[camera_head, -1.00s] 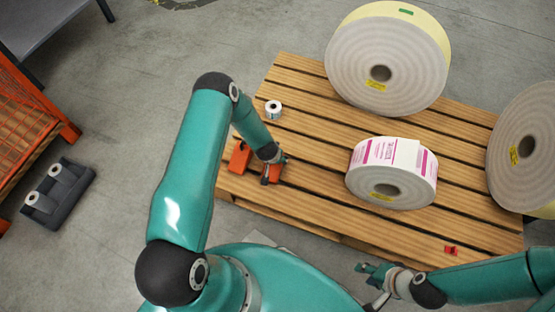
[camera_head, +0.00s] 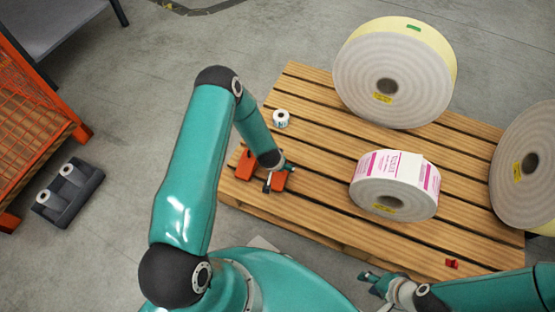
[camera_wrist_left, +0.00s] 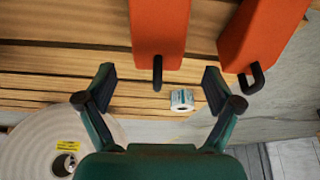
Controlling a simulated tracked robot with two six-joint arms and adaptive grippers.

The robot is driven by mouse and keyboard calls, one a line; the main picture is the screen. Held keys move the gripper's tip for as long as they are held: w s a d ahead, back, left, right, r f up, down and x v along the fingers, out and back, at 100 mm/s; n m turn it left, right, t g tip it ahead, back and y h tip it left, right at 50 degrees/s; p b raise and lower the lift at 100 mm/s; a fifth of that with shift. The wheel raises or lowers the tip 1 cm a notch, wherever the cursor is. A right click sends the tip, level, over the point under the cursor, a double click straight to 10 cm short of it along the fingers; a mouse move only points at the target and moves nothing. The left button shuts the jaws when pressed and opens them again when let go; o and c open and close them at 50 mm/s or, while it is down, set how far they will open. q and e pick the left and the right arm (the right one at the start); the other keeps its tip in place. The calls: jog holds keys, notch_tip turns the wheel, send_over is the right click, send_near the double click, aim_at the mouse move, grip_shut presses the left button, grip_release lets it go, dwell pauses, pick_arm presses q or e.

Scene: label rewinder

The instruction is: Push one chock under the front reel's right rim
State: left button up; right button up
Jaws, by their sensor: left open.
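Two orange chocks with black handles stand at the pallet's near left end. One chock (camera_head: 280,179) is at my left gripper (camera_head: 275,178), and the other chock (camera_head: 245,163) is partly hidden by my left arm. In the left wrist view the left gripper (camera_wrist_left: 158,82) is open, its fingers on either side of the nearer chock's handle, with the nearer chock (camera_wrist_left: 160,28) just ahead and the second chock (camera_wrist_left: 262,35) to the right. The front reel (camera_head: 395,187), with white and pink labels, lies right of the chocks. My right gripper (camera_head: 369,283) is off the pallet's near edge; its jaw opening is unclear.
A large reel (camera_head: 390,85) stands at the back and another reel (camera_head: 522,165) at the right. A small label roll (camera_head: 281,118) and a red object (camera_head: 452,263) sit on the pallet (camera_head: 310,185). Boards between chocks and front reel are clear.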

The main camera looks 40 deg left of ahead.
pick_arm(q)
jog(key=p+v, duration=0.3)
jog(key=v, duration=0.7)
jog(key=s+d+r+m+g+h, duration=0.1)
jog(key=s+d+r+g+h, duration=0.15)
jog(key=s+d, duration=0.55)
jog(key=s+d+r+m+g+h, duration=0.1)
jog(key=s+d+r+h, duration=0.15)
jog(key=s+d, duration=0.55)
notch_tip(320, 180, up, 25)
jog(key=w+d+p, duration=0.1)
jog(key=d+p, duration=0.1)
jog(key=p, duration=2.4)
jog(key=shift+w+d, duration=0.25)
jog(key=shift+d, duration=0.05)
